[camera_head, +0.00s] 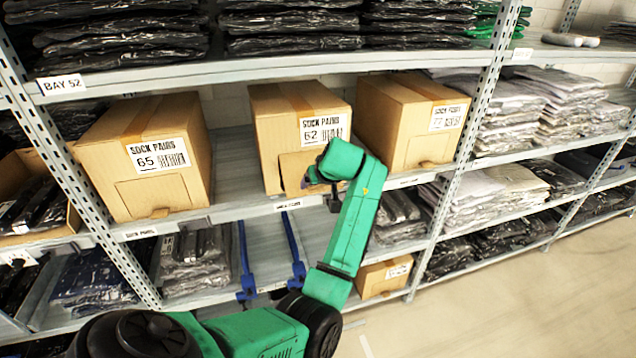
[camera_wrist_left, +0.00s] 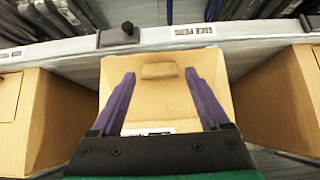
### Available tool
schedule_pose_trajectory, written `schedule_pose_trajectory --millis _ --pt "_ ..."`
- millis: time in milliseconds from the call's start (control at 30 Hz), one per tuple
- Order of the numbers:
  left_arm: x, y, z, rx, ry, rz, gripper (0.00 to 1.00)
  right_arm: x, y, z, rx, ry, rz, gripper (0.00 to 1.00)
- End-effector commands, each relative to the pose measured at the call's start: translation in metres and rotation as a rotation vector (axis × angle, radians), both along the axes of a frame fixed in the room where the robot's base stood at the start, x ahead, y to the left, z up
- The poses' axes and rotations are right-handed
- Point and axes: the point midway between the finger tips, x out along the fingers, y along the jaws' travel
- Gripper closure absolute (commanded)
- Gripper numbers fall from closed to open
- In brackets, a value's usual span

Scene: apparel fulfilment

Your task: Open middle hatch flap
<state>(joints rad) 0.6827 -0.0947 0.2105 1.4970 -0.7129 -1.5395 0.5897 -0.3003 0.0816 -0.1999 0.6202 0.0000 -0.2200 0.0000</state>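The middle carton (camera_head: 272,125), labelled SOCK PAIRS 62, stands on the middle shelf. Its hatch flap (camera_head: 290,168) is in the lower front face and looks closed; my arm hides part of it. My left gripper (camera_head: 306,182) is in front of this flap, its fingers mostly hidden there. In the left wrist view, the purple fingers of my left gripper (camera_wrist_left: 158,100) are spread wide and empty. The flap's tab (camera_wrist_left: 158,71) shows between them, near the shelf edge. Contact cannot be told. My right gripper is not in view.
A carton labelled 65 (camera_head: 110,165) stands left and another carton (camera_head: 392,125) right, with shelf gaps between. A metal shelf edge (camera_wrist_left: 225,33) runs in front. Blue rails (camera_head: 246,262) and bagged clothes (camera_head: 195,262) are below; a stacked shelf (camera_head: 240,70) is above.

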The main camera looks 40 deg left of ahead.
Motion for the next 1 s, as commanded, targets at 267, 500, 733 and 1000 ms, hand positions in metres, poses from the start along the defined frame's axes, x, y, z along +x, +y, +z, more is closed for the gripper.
schedule_pose_trajectory --millis 267,500,733,1000 --pt "0.000 0.000 0.000 -0.001 0.001 0.000 0.12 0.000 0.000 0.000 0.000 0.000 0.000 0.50" --pt "-0.010 -0.016 0.018 -0.002 -0.006 -0.001 0.12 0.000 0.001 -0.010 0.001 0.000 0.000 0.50" --pt "-0.037 -0.055 0.069 -0.002 -0.008 -0.002 0.12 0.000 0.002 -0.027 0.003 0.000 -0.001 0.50" --pt "-0.056 -0.081 0.105 -0.001 -0.001 0.000 0.12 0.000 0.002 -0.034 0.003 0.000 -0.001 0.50"
